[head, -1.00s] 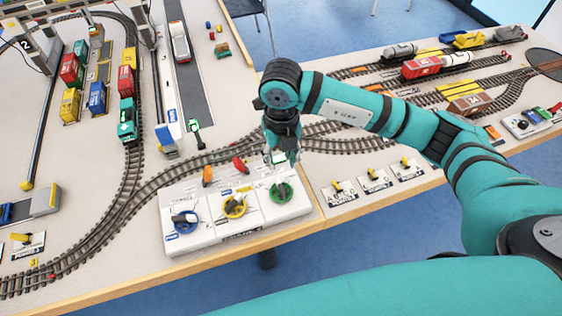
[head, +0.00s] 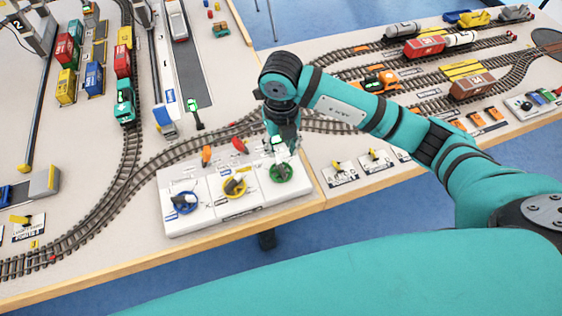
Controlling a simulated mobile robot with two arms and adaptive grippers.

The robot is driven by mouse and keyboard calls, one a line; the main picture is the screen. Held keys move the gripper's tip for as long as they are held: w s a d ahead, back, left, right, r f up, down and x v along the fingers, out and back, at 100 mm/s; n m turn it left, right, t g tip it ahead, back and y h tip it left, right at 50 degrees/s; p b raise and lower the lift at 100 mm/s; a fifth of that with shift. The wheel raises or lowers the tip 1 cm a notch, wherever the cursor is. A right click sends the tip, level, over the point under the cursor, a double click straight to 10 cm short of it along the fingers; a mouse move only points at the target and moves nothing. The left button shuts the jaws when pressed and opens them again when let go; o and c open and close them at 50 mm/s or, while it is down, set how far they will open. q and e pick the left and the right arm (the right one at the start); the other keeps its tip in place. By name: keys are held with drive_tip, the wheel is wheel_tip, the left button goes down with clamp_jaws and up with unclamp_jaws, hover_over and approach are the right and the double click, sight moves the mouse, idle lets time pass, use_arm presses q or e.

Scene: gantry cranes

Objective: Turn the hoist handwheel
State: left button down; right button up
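A white control box (head: 215,222) stands at the table's front edge with three round handwheels in a row. The left one is blue (head: 184,203), the middle one yellow (head: 235,186), the right one green (head: 283,177). The labels are too small to read, so I cannot tell which is the hoist's. My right gripper (head: 281,157) points down right at the green handwheel and covers its back part. Its fingers are too small to tell whether they are open or shut, or whether they touch the wheel. My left gripper is not in view.
Model track (head: 126,176) curves behind the box. Small yellow switch levers (head: 338,168) stand to its right.

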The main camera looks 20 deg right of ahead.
sight(281, 166)
wheel_tip(281, 166, down, 9)
drive_tip(key=shift+f+p, duration=0.1)
drive_tip(key=shift+p, duration=0.45)
clamp_jaws()
